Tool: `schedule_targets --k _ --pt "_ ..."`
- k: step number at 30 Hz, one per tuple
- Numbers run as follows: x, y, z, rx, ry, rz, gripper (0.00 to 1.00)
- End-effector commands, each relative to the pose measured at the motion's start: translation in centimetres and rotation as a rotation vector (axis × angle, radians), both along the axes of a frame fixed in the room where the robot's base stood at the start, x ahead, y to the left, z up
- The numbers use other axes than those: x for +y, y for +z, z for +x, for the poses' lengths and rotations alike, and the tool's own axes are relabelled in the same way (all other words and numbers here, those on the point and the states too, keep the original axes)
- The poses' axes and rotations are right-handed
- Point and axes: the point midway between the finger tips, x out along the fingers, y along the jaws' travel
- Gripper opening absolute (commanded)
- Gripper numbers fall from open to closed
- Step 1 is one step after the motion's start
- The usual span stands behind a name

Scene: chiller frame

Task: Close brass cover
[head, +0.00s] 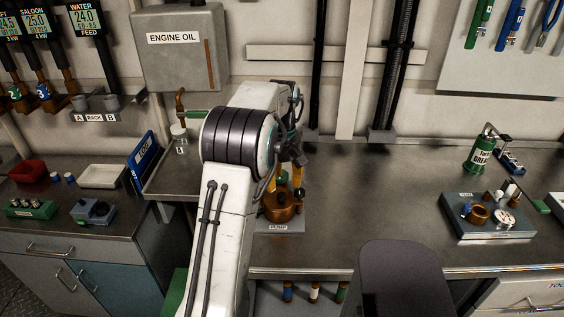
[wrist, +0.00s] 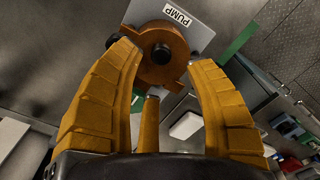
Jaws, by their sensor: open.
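The brass pump (head: 282,208) stands on a pale plate labelled PUMP on the bench, partly hidden by my arm. The wrist view shows its round brass top (wrist: 172,70) with a dark round centre and small side lugs. I cannot tell which part is the cover or how far it stands open. My gripper (wrist: 165,60) is open, its two yellow fingers spread on either side of the brass part; contact cannot be told. A short brass-coloured rod (wrist: 149,125) shows between the fingers. In the head view, my gripper (head: 284,180) is just above the pump, partly hidden.
An engine oil tank (head: 180,60) hangs on the wall at upper left. A blue-grey tray (head: 465,228) with small parts and a green can (head: 482,152) stand at right. A dark chair back (head: 400,275) is in front. The bench between pump and tray is clear.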

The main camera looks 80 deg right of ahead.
Motion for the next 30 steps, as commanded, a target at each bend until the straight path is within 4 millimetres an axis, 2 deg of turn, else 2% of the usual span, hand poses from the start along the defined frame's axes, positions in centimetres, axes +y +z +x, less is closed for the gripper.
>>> schedule_targets --k 6,12,18,30 --pt "0.0 3.7 0.0 0.000 0.000 -0.004 0.49" --pt "-0.1 5.6 0.0 0.000 0.000 -0.001 0.49" --pt "0.0 6.5 0.0 0.000 0.000 0.000 0.49" --pt "0.0 6.6 0.0 0.000 0.000 0.001 0.49"
